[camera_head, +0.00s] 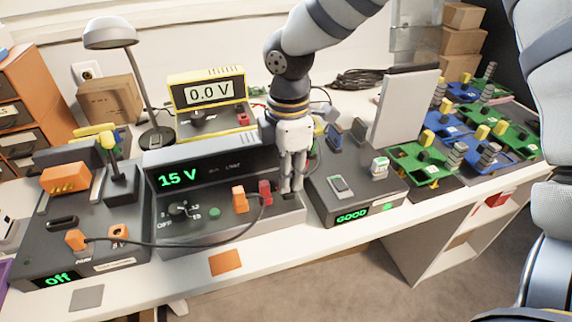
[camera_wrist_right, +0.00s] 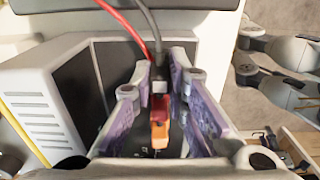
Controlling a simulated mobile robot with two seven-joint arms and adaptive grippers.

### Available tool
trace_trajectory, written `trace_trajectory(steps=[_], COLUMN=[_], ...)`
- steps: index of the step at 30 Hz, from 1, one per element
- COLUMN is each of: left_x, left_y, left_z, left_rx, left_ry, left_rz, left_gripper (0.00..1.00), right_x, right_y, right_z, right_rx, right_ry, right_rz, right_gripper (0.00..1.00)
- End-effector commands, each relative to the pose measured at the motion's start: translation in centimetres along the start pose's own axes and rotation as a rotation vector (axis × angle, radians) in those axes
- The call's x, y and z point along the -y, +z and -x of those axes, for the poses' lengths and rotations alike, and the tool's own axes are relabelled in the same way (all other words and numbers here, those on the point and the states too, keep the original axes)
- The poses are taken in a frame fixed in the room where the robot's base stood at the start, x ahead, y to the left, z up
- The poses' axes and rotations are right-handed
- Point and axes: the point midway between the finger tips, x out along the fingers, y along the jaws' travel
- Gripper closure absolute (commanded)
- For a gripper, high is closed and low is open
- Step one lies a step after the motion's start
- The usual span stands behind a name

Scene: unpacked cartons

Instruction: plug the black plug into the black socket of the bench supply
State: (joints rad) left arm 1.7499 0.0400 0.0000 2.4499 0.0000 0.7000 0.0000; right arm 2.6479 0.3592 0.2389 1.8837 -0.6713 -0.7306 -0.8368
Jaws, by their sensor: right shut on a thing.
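The bench supply (camera_head: 225,168) is the grey box whose display reads 15 V. My right gripper (camera_head: 290,188) reaches down over the right end of its front ledge, fingers shut on the black plug. In the head view the fingers mostly hide the plug; in the right wrist view the dark plug (camera_wrist_right: 159,101) shows between the finger pads, with a black cable rising from it. The black socket is hidden under the fingertips, so I cannot tell whether the plug is in it. A red plug (camera_head: 265,190) and an orange plug (camera_head: 239,198) stand just left of the gripper. My left gripper is out of view.
A yellow meter (camera_head: 208,93) reading 0.0 V stands behind the supply. A dark box marked GOOD (camera_head: 352,216) is close on the right, and an orange-plugged unit (camera_head: 90,235) is on the left. A black cable (camera_head: 165,244) crosses the front.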

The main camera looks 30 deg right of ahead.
Motion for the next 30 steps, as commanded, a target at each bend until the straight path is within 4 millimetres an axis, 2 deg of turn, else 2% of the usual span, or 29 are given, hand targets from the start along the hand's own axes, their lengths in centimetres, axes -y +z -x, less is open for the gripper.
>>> trace_trajectory(steps=[30], left_x=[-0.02], left_y=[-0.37], left_z=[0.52], left_rx=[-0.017], left_ry=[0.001], left_rz=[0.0], left_gripper=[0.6], right_x=[-0.03], right_y=[0.0], right_z=[0.11], right_rx=[-0.001], right_ry=[0.003], right_rz=[0.0], right_gripper=[1.0])
